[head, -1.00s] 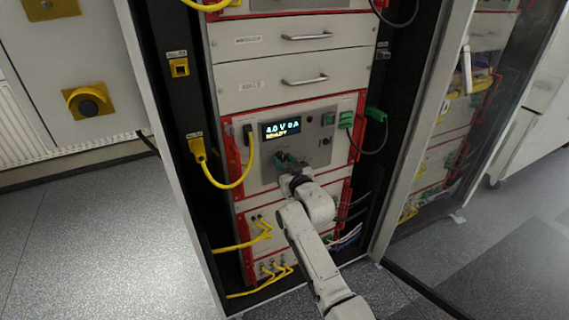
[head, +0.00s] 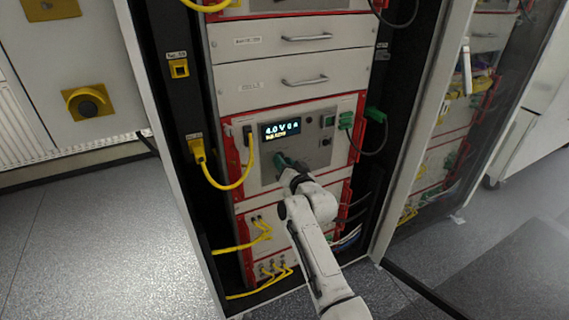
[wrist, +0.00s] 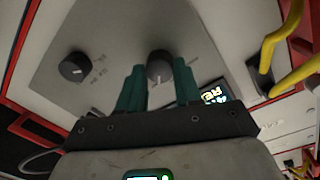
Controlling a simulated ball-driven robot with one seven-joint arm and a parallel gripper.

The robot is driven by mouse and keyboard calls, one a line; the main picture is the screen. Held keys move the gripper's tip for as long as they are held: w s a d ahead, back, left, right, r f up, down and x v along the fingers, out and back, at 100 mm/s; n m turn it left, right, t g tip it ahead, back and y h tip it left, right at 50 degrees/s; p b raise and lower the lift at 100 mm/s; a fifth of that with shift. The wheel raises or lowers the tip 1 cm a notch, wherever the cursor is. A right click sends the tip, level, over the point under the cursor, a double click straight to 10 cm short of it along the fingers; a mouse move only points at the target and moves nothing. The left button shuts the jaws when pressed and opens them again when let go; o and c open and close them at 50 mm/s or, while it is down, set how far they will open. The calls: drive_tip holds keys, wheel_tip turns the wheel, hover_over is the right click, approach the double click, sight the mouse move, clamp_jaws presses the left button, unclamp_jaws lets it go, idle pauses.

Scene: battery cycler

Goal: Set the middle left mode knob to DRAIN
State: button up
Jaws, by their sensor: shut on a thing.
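The mode knob (wrist: 160,64) is a dark round knob on the grey panel. In the wrist view it sits between the two green fingers of my gripper (wrist: 160,88). The fingers are shut on its sides. A light pointer mark shows on the knob, toward the bottom of the wrist view; the label it faces is not readable. In the head view my gripper (head: 284,161) is at the panel under the display (head: 281,130), and it hides the knob. The display shows a voltage line with a small yellow line below it, too blurred to read surely.
A second dark knob (wrist: 75,67) is on the same panel, clear of the fingers. A yellow cable (head: 246,175) loops down left of my gripper. Green plugs (head: 375,115) and a dark cable are at the right. Drawers with handles (head: 305,80) are above.

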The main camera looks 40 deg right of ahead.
idle(0.4)
drive_tip(key=o, duration=1)
drive_tip(key=shift+o, duration=0.2)
drive_tip(key=v, duration=1)
drive_tip(key=shift+s+a+p, duration=0.15)
drive_tip(key=shift+s+p, duration=0.25)
drive_tip(key=s+a+f+n+g+y, duration=0.2)
drive_tip(key=s+a+f+g, duration=0.2)
drive_tip(key=s, duration=0.3)
drive_tip(key=s+a+f+n+g+y+p, duration=0.1)
drive_tip(key=s+a+f+n+g, duration=0.2)
drive_tip(key=s+a+f, duration=0.35)
drive_tip(key=s+a+f+n+g+y, duration=0.2)
drive_tip(key=s+a+f+g, duration=0.15)
drive_tip(key=s, duration=0.45)
drive_tip(key=s+a+n+g, duration=0.1)
drive_tip(key=s+g, duration=0.1)
drive_tip(key=s, duration=0.4)
drive_tip(key=s+a+r+n+g, duration=0.1)
drive_tip(key=s+a+g, duration=0.1)
drive_tip(key=s, duration=0.5)
drive_tip(key=shift+g+p, duration=0.35)
drive_tip(key=shift+g, duration=0.3)
